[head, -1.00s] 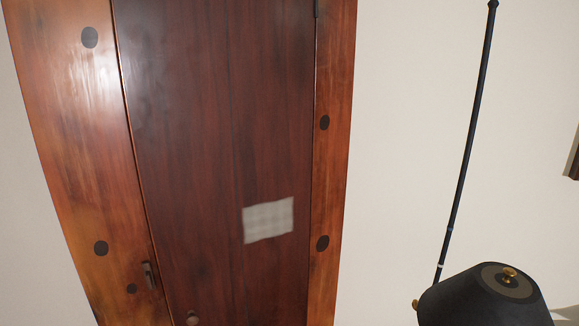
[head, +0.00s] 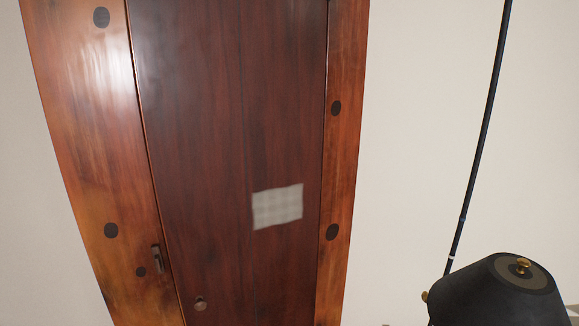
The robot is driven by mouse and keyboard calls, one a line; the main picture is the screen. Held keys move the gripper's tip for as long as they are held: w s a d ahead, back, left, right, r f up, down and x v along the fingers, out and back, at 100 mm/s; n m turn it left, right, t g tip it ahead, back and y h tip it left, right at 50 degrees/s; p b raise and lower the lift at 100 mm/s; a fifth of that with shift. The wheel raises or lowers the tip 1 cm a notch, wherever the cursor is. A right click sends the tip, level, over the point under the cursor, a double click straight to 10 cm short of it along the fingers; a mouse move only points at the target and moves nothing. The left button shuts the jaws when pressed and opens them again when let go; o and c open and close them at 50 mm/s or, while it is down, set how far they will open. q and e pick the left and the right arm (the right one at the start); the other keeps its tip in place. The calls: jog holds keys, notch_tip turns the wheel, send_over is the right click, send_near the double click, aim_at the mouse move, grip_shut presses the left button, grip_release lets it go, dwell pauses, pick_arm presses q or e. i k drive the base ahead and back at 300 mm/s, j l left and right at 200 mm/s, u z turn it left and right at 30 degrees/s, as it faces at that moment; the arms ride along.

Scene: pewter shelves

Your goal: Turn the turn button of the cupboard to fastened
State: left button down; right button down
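The cupboard (head: 215,120) stands ahead, with a dark red-brown door inside a lighter orange-brown frame. The door looks closed. The turn button (head: 157,258) is a small dark upright piece on the left frame, close to the door's left edge. Whether it overlaps the door is too small to tell. A round knob (head: 200,304) sits low on the door, right of the turn button. Neither of my grippers shows in the head view.
A pale checked patch (head: 277,206) is on the door. Several dark round spots mark the frame. A black lamp shade (head: 500,292) with a brass finial stands at the lower right, near a thin dark pole (head: 480,130). The wall between is bare.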

aim_at(157, 252)
jog(key=l+u, duration=0.1)
jog(key=u, duration=0.3)
jog(key=l+u, duration=0.15)
jog(key=u, duration=0.2)
jog(key=l+u, duration=0.1)
jog(key=u, duration=0.3)
